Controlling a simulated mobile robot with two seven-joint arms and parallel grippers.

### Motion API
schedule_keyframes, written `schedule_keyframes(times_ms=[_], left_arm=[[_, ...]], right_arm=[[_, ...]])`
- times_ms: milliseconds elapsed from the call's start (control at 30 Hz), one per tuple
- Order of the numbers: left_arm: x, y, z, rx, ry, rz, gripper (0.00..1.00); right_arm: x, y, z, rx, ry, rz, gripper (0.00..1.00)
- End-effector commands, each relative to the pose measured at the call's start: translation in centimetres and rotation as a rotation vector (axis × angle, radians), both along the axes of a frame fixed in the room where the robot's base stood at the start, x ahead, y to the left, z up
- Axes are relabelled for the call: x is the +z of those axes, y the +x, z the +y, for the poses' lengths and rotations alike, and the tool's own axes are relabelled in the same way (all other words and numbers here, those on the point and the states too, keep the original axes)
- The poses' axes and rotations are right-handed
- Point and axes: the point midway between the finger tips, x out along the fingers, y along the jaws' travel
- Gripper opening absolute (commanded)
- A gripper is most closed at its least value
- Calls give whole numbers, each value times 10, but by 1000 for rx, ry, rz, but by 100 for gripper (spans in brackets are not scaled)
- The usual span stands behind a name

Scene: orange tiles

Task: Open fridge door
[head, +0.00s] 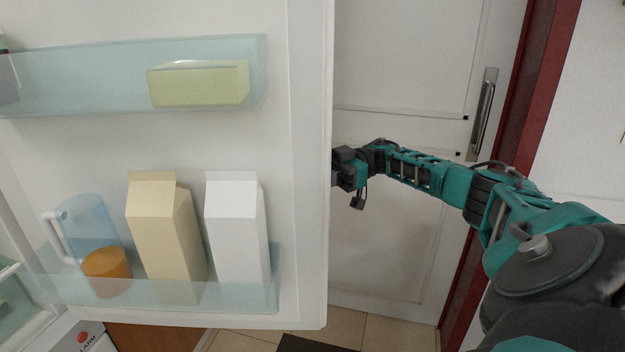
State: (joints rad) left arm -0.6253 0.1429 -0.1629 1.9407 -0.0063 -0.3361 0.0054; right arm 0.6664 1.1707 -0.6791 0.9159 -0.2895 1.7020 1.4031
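The fridge door (305,130) stands open in the head view, its inner side facing me and filling the left half. Its lower shelf holds a beige carton (165,235), a white carton (236,235) and a blue jug (88,228) by an orange item (107,268). Its upper shelf holds a yellow-green box (205,84). My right arm reaches in from the right, and its wrist end is at the door's free edge. The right fingers are hidden behind the door, so I cannot tell whether they touch it. My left gripper is not in view.
A white room door (400,60) with a metal handle (484,115) stands behind my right arm, in a dark red frame (545,95). A dark mat (310,344) lies on the tiled floor (385,334). Part of the fridge interior (18,300) shows at the lower left.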

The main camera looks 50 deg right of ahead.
Motion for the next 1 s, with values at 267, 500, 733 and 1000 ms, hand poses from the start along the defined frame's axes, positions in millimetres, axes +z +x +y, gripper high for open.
schedule_keyframes(times_ms=[267, 500, 733, 1000], left_arm=[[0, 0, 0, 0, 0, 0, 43], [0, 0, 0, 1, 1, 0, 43], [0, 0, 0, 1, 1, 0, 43], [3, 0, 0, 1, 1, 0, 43]], right_arm=[[2, 4, 5, 3, 11, -10, 22], [1, 2, 4, 2, 6, -6, 41], [0, 2, 2, 1, 3, -3, 41], [0, 1, 3, 1, 3, -2, 41]])
